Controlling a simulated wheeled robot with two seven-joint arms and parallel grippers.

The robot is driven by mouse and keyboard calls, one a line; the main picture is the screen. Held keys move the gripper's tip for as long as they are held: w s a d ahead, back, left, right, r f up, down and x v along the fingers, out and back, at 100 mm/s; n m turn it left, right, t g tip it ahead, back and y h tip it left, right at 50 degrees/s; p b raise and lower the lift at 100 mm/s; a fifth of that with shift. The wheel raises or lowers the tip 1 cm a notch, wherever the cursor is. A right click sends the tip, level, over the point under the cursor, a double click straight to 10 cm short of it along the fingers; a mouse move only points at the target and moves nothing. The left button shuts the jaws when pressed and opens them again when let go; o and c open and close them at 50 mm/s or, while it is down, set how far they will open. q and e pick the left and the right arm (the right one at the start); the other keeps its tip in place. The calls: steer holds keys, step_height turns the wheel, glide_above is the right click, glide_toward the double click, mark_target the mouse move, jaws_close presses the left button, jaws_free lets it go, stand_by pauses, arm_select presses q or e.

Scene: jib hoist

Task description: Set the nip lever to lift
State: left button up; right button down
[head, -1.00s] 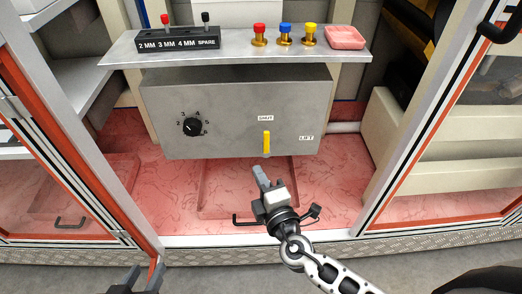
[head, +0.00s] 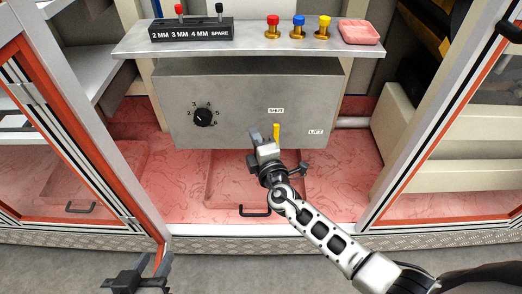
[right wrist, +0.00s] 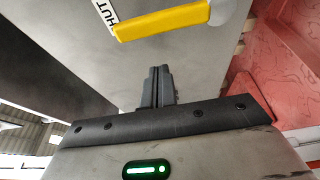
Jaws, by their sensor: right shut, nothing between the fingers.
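The yellow nip lever (head: 276,131) is on the front of the grey box, upright just below the SHUT label (head: 276,111). The LIFT label (head: 316,132) is to the right of it. My right gripper (head: 254,134) is shut and empty, its fingertips just left of the lever in the head view. In the right wrist view the shut fingers (right wrist: 158,86) are below the yellow lever (right wrist: 165,21), with a visible gap between them. My left gripper (head: 138,277) is at the bottom left, far from the box; its fingers are unclear.
The grey box has a numbered black dial (head: 203,117) on its left. A shelf (head: 250,48) above holds a black labelled block (head: 191,30), several coloured knobs and a pink tray (head: 359,32). Open orange-edged doors flank the cabinet. A black handle (head: 254,211) lies below.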

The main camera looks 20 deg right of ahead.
mark_target(275, 133)
arm_select(q)
steer(key=shift+r, duration=0.35)
arm_select(e)
steer(key=d, duration=0.1)
steer(key=s+d, duration=0.1)
steer(key=d, duration=0.1)
steer(key=shift+s+d+f, duration=0.1)
steer(key=shift+s+d, duration=0.1)
steer(key=shift+d, duration=0.1)
arm_select(q)
steer(key=shift+f, duration=0.15)
steer(key=shift+w+f+b, duration=0.15)
steer(key=shift+f+b, duration=0.15)
steer(key=shift+b, duration=0.5)
arm_select(e)
steer(key=shift+d+f+m, duration=0.1)
steer(key=shift+d+m, duration=0.05)
steer(key=shift+m, duration=0.15)
arm_select(q)
steer(key=shift+b, duration=0.35)
arm_select(e)
steer(key=shift+s+d, duration=0.1)
